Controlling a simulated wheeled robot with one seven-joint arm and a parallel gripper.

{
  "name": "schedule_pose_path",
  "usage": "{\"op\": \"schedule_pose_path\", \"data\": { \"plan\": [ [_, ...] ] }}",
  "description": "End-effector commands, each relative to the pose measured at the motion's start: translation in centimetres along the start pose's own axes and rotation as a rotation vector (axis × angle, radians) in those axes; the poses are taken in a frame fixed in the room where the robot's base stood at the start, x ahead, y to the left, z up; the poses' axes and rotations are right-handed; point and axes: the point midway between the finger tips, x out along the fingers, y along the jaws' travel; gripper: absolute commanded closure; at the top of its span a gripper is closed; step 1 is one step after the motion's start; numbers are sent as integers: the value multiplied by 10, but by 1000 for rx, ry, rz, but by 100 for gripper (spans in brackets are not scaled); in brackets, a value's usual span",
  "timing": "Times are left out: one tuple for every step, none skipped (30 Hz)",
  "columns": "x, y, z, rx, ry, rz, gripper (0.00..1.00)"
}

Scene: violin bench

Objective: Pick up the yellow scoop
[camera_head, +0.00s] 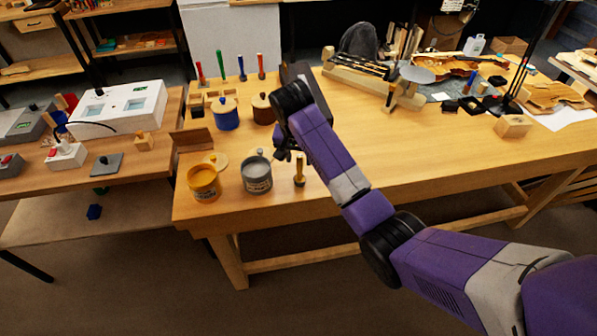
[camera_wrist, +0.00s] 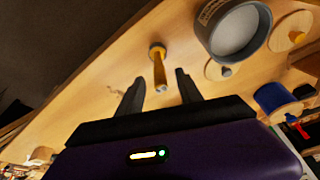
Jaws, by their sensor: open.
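A small upright thing with a yellow handle, which I take for the yellow scoop (camera_head: 299,172), stands near the front edge of the bench, right of the grey tin. Its exact shape is too small to tell. In the wrist view the yellow scoop (camera_wrist: 158,66) shows as a yellow shaft with a darker round end, between the fingers in the picture. My gripper (camera_head: 284,153) is above the bench, a little behind and left of the scoop. In the wrist view my gripper (camera_wrist: 158,84) is open, with a finger on each side of the shaft and no visible contact.
The grey tin (camera_head: 257,178) and a yellow tin (camera_head: 203,184) stand left of the scoop. Blue (camera_head: 226,117) and brown (camera_head: 263,112) lidded pots stand behind. A violin (camera_head: 448,66) lies at the back right.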

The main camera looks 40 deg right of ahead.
Motion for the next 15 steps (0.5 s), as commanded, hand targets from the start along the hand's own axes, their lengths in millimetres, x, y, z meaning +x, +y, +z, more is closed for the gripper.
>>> {"op": "schedule_pose_path", "data": {
  "plan": [
    [5, 0, 0, 0, -1, 1, 57],
    [8, 1, 0, 0, -2, 2, 57],
    [13, 1, 0, 0, -2, 2, 57],
    [16, 0, 0, 1, -1, 1, 57],
    [18, 1, 0, 1, -1, 1, 57],
    [22, 1, 0, 1, -2, 1, 57],
    [24, 1, -1, 1, -1, 1, 57],
    [27, 1, -1, 1, -1, 1, 57],
    [32, 1, -1, 1, -2, 2, 57],
    [37, 2, -2, 1, -2, 2, 57],
    [41, 1, -2, 1, -2, 2, 57],
    [46, 1, -2, 0, -2, 2, 57],
    [51, 1, -2, 0, -1, 2, 57],
    [56, 1, -2, 0, -2, 2, 57],
    [61, 1, -2, 0, -1, 1, 57]
  ]
}}
